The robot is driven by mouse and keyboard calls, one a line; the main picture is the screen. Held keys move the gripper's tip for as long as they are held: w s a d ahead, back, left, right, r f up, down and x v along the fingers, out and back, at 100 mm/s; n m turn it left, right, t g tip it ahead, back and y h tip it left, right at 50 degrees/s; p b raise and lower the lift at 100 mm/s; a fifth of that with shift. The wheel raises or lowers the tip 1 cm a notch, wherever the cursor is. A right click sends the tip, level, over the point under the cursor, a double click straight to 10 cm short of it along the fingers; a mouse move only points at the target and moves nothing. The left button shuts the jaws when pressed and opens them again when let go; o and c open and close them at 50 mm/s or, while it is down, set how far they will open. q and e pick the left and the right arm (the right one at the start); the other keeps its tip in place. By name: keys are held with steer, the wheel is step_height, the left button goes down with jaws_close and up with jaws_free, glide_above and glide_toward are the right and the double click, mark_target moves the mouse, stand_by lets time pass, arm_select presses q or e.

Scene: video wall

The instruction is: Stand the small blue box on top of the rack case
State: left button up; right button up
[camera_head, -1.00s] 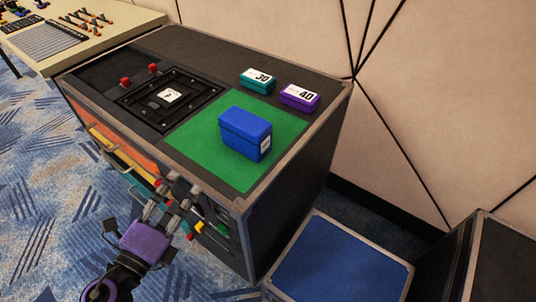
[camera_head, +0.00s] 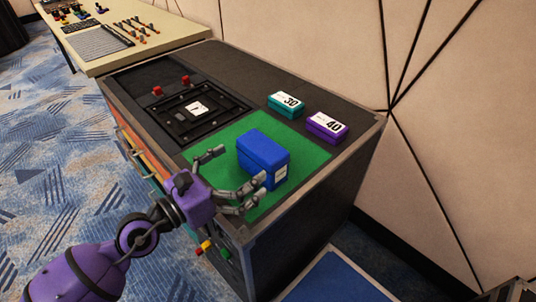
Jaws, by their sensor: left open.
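The small blue box (camera_head: 262,156) stands on the green mat (camera_head: 312,155) on top of the dark rack case (camera_head: 245,62). A small white label shows on its right end. My left gripper (camera_head: 233,170) is open, its fingers over the mat's near left part, pointing at the box. The lower fingers come close to the box's near side; I cannot tell if they touch it. Nothing is between the fingers. My right gripper is not in view.
A teal box marked 30 (camera_head: 286,105) and a purple box marked 40 (camera_head: 327,127) lie behind the mat. A black framed panel (camera_head: 205,121) and red knobs (camera_head: 186,80) are at left. A blue-topped case (camera_head: 335,281) stands below right. A beige desk (camera_head: 170,30) stands behind.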

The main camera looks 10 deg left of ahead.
mark_target(262, 151)
arm_select(q)
steer(key=p+x, duration=0.1)
steer(key=x, duration=0.5)
steer(key=shift+w+d, duration=0.1)
steer(key=shift+d, duration=0.15)
steer(key=shift+r, duration=0.1)
steer(key=c, duration=1.1)
